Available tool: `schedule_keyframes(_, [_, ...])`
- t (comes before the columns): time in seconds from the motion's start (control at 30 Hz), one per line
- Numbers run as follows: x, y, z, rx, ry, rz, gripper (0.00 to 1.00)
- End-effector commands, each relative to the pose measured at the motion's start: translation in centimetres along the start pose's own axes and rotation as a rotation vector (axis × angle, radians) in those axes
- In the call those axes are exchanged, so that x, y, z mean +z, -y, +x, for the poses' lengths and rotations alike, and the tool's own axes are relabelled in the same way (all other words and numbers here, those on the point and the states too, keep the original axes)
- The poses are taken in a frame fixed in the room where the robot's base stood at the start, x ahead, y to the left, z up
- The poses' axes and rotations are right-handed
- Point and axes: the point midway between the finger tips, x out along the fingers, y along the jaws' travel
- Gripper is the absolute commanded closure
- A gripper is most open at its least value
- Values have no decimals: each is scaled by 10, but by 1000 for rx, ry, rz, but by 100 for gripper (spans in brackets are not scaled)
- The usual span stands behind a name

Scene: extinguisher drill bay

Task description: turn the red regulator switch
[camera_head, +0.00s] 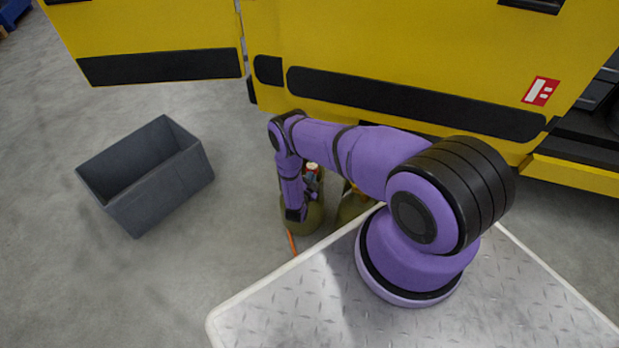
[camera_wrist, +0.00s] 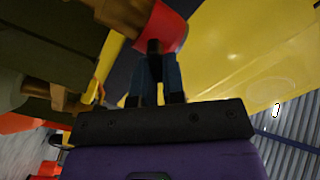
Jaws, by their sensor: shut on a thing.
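The red regulator switch (camera_wrist: 174,30) is at the top of the wrist view, beside a brass-coloured fitting (camera_wrist: 122,12). My gripper (camera_wrist: 155,56) reaches it with its dark fingers close together and is shut on the switch, at a dark part at its near side. My fingertips are hard to make out in the head view.
A second olive cylinder (camera_head: 350,208) stands close to the right, partly behind my arm. An orange strip (camera_head: 291,243) lies by the first cylinder. A grey open bin (camera_head: 160,190) stands at left on clear floor. A yellow vehicle (camera_head: 400,45) stands behind.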

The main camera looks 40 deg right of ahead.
Motion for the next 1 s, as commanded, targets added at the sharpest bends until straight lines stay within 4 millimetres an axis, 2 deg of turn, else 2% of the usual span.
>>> schedule_keyframes(0.6, [2,-8,0,2,-1,558,100])
schedule_keyframes(1.0, [4,-10,0,1,0,761,100])
